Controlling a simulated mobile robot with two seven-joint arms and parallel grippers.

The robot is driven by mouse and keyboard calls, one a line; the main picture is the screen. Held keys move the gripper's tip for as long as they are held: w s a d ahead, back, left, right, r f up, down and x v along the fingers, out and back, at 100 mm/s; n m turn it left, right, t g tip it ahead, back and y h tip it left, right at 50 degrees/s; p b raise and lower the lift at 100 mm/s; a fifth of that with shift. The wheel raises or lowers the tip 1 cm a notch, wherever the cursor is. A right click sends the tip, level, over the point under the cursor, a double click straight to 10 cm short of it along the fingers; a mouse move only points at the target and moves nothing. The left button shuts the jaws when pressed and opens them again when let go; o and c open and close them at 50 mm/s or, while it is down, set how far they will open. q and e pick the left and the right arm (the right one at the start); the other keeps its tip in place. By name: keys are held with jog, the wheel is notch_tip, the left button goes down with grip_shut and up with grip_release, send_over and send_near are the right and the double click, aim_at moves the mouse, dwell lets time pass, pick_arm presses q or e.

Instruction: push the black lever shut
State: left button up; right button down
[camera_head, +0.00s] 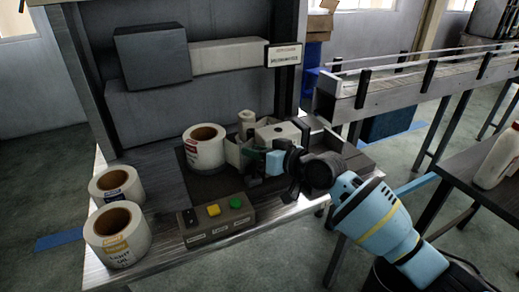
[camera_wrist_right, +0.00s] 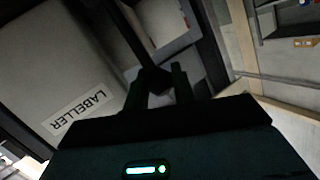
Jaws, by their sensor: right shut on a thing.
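My right gripper (camera_head: 258,164) reaches in from the right to the labelling machine on the bench in the head view. In the right wrist view its two dark fingers (camera_wrist_right: 158,86) are closed around the dark end of the black lever (camera_wrist_right: 154,79). The lever's bar runs up and left from the fingers. The labeller's grey panel (camera_wrist_right: 50,65), marked LABELLER, lies to the left in that view. In the head view the machine's pale top (camera_head: 277,131) shows behind the gripper, and I cannot make out the lever there. My left gripper is not in view.
A label roll (camera_head: 203,147) sits left of the gripper. Two more rolls stand at the bench's left, one of them (camera_head: 118,233) near the front edge. A button box (camera_head: 217,218) is in front. A conveyor (camera_head: 400,85) stands behind right.

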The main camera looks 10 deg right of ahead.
jog(key=shift+w, duration=0.1)
jog(key=c, duration=1.1)
grip_release()
jog(key=shift+c, duration=0.2)
jog(key=v, duration=0.7)
jog(key=shift+s+d, duration=0.25)
jog(key=shift+s, duration=0.05)
jog(key=shift+r, duration=0.1)
